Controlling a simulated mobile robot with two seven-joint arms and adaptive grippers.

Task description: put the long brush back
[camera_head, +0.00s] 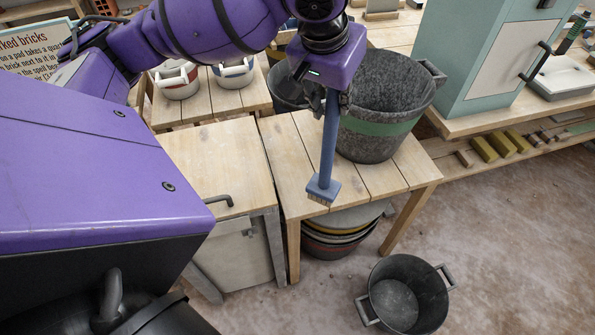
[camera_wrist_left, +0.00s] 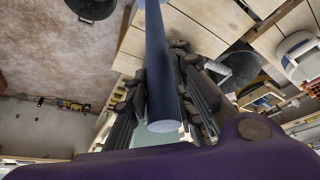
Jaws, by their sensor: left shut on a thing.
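The long brush (camera_head: 327,150) has a blue handle and a blue head with pale bristles at its lower end. My left gripper (camera_head: 326,92) is shut on the upper part of its handle and holds it upright, head down, in front of the wooden table (camera_head: 375,178). I cannot tell whether the bristles touch the tabletop. In the left wrist view the handle (camera_wrist_left: 158,70) runs between the dark fingers of the gripper (camera_wrist_left: 168,95), its round end facing the camera. My right gripper is not in view.
A large dark bucket with a green band (camera_head: 375,128) stands on the table right beside the brush. Another black bucket (camera_head: 395,300) sits on the floor at the front. Stacked basins (camera_head: 335,243) lie under the table. A teal cabinet (camera_head: 480,60) stands at the right.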

